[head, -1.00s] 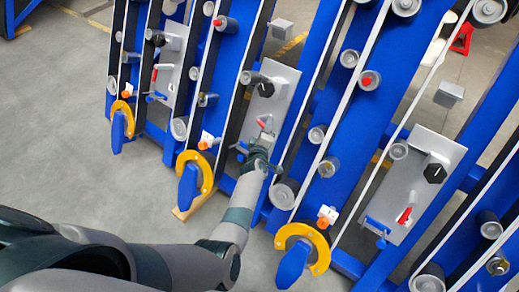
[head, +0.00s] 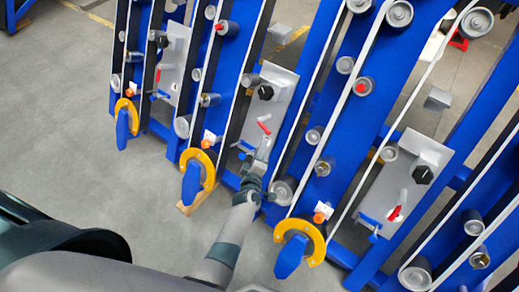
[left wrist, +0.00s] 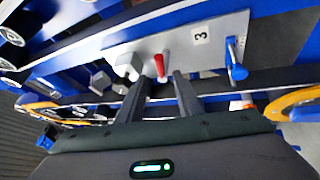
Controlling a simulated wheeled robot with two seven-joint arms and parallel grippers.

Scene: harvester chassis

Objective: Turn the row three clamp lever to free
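The grey plate marked 3 (left wrist: 201,35) shows in the left wrist view. It carries a short red lever (left wrist: 161,66) and, to its right, a blue handle (left wrist: 236,60). In the head view this grey plate (head: 284,92) is the middle one, with the red lever (head: 264,128) lying aslant and the blue handle (head: 244,147) below left. My left gripper (left wrist: 161,82) has its fingers apart, with nothing seen held. The red lever shows in line with the gap, beyond the tips. In the head view my left gripper (head: 256,168) is just below the red lever. My right gripper is not seen.
Similar plates stand at left (head: 177,60) and right (head: 405,185), among blue frames with rollers and belts. A black knob (head: 265,92) sits higher on the middle plate. Yellow rings with blue handles (head: 208,170) line the near edge. The grey floor at left is clear.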

